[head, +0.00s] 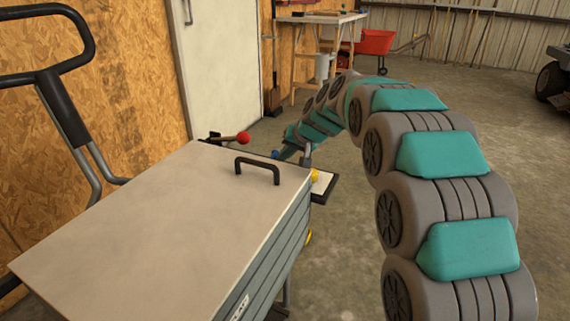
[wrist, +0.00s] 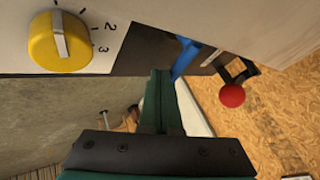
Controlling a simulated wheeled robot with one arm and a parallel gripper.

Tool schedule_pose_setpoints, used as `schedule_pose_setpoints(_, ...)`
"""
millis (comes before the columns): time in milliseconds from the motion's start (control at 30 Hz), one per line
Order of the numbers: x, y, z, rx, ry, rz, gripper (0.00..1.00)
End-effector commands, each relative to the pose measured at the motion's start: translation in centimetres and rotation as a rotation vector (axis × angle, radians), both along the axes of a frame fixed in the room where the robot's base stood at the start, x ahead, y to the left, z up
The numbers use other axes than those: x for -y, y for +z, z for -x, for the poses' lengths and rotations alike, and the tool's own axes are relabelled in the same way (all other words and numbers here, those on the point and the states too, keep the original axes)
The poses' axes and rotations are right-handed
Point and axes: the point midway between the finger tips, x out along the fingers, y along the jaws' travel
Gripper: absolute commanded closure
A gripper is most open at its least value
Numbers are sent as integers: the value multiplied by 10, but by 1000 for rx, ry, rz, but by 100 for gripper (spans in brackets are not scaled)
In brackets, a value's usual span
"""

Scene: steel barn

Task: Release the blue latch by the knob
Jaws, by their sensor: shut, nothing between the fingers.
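The blue latch (wrist: 185,58) shows in the wrist view as a blue bar at a dark plate, just right of my fingertips. Its knob cannot be made out clearly. A small blue part (head: 275,154) shows in the head view behind the cabinet's far edge, beside my arm's end. My gripper (wrist: 160,75) is shut and empty, its fingers pointing toward the panel near the blue bar. Whether they touch it I cannot tell. In the head view the fingers are mostly hidden behind the cabinet.
A red ball knob (wrist: 232,95) on a lever is right of the latch; it also shows in the head view (head: 243,137). A yellow dial (wrist: 60,40) is left. The cabinet (head: 150,220) has a black handle (head: 258,162) on top. Open floor lies right.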

Motion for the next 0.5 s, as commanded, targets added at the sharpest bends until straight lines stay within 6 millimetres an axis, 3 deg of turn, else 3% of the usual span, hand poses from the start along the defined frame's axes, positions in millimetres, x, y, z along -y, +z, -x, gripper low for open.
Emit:
schedule_pose_setpoints(67, -3, -6, -4, 2, 64, -2, 100)
schedule_pose_setpoints(500, -19, -1, -13, 3, 392, 0, 100)
